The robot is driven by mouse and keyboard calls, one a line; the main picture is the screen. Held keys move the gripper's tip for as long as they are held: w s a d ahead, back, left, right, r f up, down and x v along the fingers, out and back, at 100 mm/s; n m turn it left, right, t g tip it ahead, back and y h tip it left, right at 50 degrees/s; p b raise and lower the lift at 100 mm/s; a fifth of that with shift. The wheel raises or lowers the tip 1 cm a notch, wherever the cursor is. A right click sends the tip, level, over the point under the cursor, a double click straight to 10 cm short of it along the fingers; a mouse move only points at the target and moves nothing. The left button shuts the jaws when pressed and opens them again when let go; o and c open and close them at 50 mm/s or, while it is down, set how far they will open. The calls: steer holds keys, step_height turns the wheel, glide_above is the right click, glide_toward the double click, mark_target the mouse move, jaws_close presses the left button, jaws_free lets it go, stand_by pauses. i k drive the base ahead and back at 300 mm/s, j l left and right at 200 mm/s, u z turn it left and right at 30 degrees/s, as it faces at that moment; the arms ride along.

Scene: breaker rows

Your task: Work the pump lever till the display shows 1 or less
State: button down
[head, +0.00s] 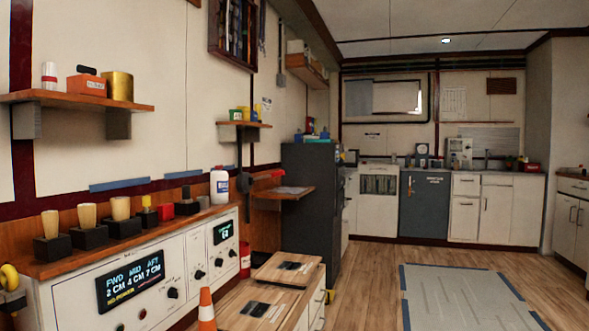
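A dark display (134,282) on the front of the white console (190,255) reads FWD 2 CM, MID 4 CM, AFT 7 CM, with a smaller line below that I cannot read surely. A second small lit display (223,232) sits further right; its digits are too small to read. Several cream upright handles in black bases, such as this one (89,217), stand on the console's wooden top. A yellow rounded part (9,278) is cut off at the left edge. I cannot tell which, if any, is the pump lever. My gripper is not in view.
An orange cone (207,312) stands in front of the console. A low wooden-topped cabinet (250,290) lies right of it. A white jug (219,186) stands on the console. A grey cabinet (311,205) rises behind. Wooden floor (365,285) and a taped grey mat (465,297) lie open at right.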

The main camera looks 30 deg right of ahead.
mark_target(281, 172)
steer(key=i+l+z, duration=0.1)
steer(key=i+l, duration=0.15)
steer(key=l, duration=0.3)
steer(key=i+l, duration=0.3)
steer(key=l, duration=0.2)
steer(key=i+l+z, duration=0.15)
steer(key=l, duration=0.4)
steer(key=i+l+z, duration=0.1)
steer(key=i+l, duration=0.6)
steer(key=l, duration=0.25)
steer(key=i+z, duration=0.35)
steer(key=i, duration=0.8)
steer(key=i+j, duration=0.4)
steer(key=j, duration=0.15)
